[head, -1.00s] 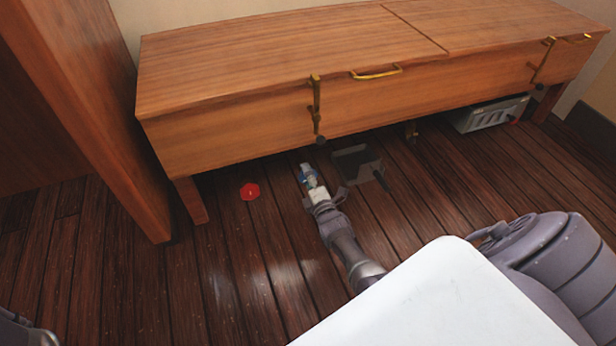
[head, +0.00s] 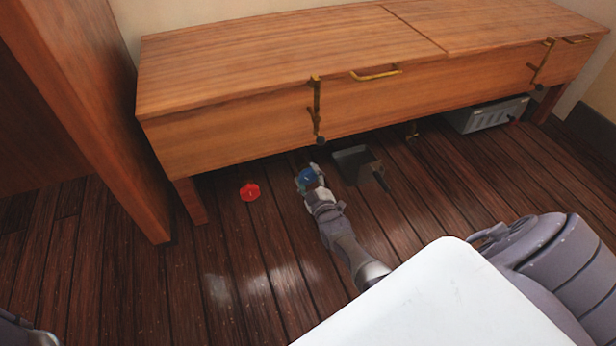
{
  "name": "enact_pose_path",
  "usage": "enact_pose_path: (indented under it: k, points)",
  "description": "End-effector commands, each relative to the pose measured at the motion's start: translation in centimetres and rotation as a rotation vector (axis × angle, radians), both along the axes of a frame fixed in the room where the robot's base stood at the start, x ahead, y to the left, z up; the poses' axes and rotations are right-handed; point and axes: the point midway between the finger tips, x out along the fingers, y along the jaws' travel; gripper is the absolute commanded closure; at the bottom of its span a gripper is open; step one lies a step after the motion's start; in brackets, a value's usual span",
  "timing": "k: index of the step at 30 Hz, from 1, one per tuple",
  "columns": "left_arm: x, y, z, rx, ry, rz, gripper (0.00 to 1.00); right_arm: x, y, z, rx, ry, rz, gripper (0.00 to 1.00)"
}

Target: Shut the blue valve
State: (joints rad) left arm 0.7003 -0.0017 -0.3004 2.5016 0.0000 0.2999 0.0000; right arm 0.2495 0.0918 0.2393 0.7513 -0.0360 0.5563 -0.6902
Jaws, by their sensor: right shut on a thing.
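The blue valve (head: 305,178) is a small blue wheel low by the floor, at the front edge of the wooden bench. My right gripper (head: 312,180) is at the valve, shut on it, with its fingers covering the valve's right side. My right arm reaches up to it from the lower right. How far the valve is turned cannot be told. A part of my left arm shows at the bottom left corner, but its gripper is out of view.
A red valve wheel (head: 250,191) is on the floor left of the blue one. A dark dustpan-like object (head: 352,165) lies close to the right. The wooden bench (head: 230,130) overhangs behind, with a grey box (head: 487,116) under its right end. A wooden panel (head: 85,110) stands at left.

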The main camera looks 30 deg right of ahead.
Motion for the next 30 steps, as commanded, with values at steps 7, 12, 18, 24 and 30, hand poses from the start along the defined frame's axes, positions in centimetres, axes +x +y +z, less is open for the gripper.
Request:
enact_pose_path:
  k: [7, 12, 18, 24, 30]
  points:
    - [0.04, -0.01, -0.04, 0.000, 0.001, 0.000, 0.60, 0.02, -0.16, 0.00, 0.227, -0.054, -0.002, 0.76]
    - [0.09, -0.03, -0.08, 0.001, 0.002, 0.002, 0.60, 0.01, -0.16, -0.01, 0.378, -0.090, -0.002, 0.76]
    - [0.15, -0.06, -0.14, 0.003, 0.003, 0.003, 0.60, 0.01, -0.16, -0.02, 0.533, -0.127, -0.002, 0.76]
    - [0.18, -0.07, -0.19, 0.003, 0.003, 0.003, 0.60, 0.02, -0.15, -0.02, 0.647, -0.154, -0.002, 0.76]
    - [0.18, -0.06, -0.21, 0.003, 0.003, 0.003, 0.60, 0.03, -0.14, 0.00, 0.715, -0.171, -0.002, 0.76]
